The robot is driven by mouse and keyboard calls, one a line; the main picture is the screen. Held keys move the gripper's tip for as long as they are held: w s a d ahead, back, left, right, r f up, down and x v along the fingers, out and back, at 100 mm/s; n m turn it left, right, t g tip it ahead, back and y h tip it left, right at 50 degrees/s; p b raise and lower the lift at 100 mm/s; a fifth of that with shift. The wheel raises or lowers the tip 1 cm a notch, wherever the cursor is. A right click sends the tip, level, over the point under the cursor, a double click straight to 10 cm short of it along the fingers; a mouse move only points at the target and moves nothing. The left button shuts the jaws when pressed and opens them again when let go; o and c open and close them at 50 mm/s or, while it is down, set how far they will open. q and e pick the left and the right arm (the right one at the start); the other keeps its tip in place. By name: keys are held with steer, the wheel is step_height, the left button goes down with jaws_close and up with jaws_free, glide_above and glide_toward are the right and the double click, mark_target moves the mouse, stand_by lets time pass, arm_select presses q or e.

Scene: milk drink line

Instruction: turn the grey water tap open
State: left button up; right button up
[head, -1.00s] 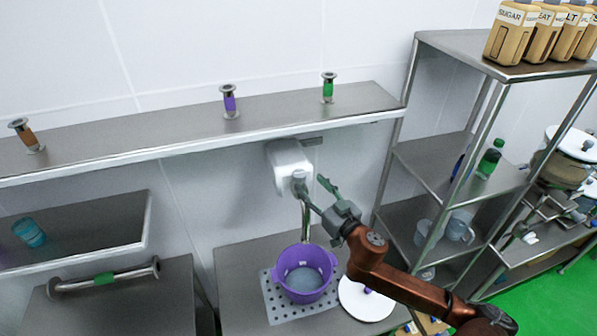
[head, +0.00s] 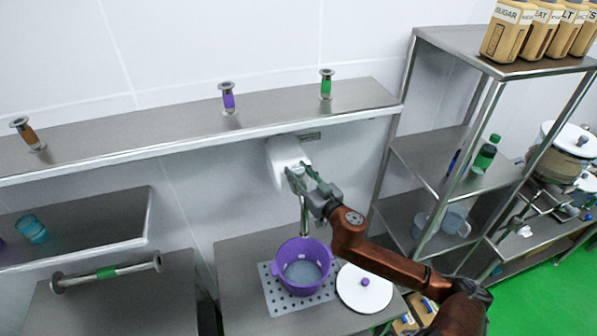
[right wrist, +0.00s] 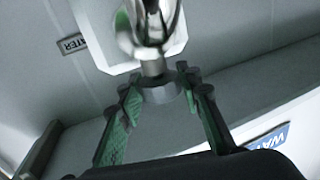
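The water tap is a white box (head: 284,155) on the wall under the shelf, with a metal spout (head: 305,215) pointing down. In the right wrist view its grey knob (right wrist: 160,90) sits between my green-padded fingertips, below the shiny metal part (right wrist: 150,30). My right gripper (head: 302,180) is open at the front of the tap, one finger to each side of the knob; I cannot tell whether they touch it. In the head view the gripper hides the knob. A purple pot (head: 303,267) stands under the spout. My left gripper is not in view.
The pot stands on a perforated plate (head: 275,298), with a white lid (head: 365,288) to its right. A long shelf (head: 170,125) with several coloured pipe pieces runs above the tap. A steel rack (head: 430,155) stands at the right.

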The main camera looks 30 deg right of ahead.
steer(key=c, duration=0.6)
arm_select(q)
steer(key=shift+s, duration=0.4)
